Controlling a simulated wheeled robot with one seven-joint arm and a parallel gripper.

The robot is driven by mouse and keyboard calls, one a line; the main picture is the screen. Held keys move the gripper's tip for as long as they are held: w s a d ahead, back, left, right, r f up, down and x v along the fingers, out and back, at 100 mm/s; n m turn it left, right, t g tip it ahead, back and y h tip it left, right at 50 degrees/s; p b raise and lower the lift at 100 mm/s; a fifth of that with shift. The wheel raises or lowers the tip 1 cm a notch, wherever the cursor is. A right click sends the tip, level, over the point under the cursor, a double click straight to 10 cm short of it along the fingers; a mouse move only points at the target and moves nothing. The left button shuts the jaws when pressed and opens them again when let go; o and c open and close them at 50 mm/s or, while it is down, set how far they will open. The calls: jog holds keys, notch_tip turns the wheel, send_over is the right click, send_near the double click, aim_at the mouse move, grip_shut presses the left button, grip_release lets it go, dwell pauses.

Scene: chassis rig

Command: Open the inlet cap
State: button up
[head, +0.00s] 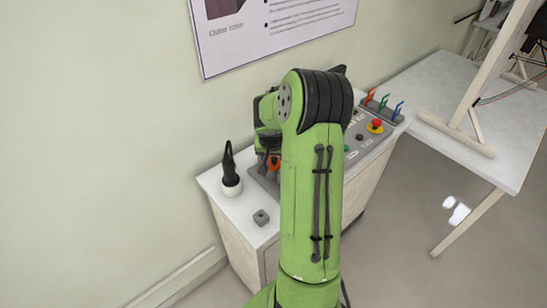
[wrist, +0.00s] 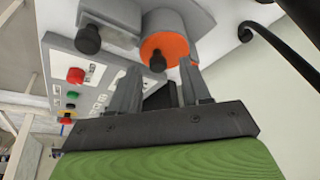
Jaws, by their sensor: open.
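An orange round cap (wrist: 166,45) with a dark knob (wrist: 157,63) sits on a grey cylindrical housing (wrist: 176,23) in the wrist view; it looks like the inlet cap. A small orange part (head: 273,163) shows beside my arm in the head view. My gripper (wrist: 158,76) is open, with its two fingers pointing toward the cap. The knob appears between the fingertips in the picture; I cannot tell whether they touch it. In the head view my arm hides the fingers and most of the housing.
A red button on yellow (head: 376,125) and coloured levers (head: 383,101) are at the right. Another dark knob (wrist: 88,39) is nearby.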

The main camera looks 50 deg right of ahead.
jog(key=shift+d+f, duration=0.25)
jog(key=shift+f, duration=0.2)
grip_shut()
